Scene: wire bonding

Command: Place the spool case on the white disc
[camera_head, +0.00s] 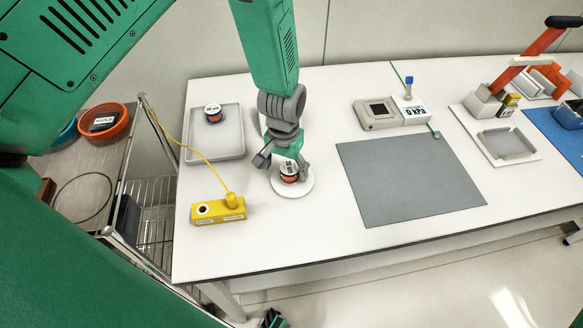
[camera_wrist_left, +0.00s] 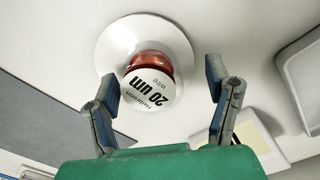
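The spool case (camera_head: 289,173) has a white label and a red-brown body. It stands upright on the white disc (camera_head: 304,188), somewhat toward one side of it. In the left wrist view the spool case (camera_wrist_left: 152,86) reads "20 um" and the white disc (camera_wrist_left: 112,45) shows behind it. My left gripper (camera_head: 283,163) is just above and around the case from above. In the left wrist view my left gripper (camera_wrist_left: 158,87) has its fingers spread on both sides, with gaps to the case. A small green and dark part at the head view's bottom edge may be my right gripper; its state is unclear.
A yellow block (camera_head: 218,209) with a cable sits front left. The front table strip is clear.

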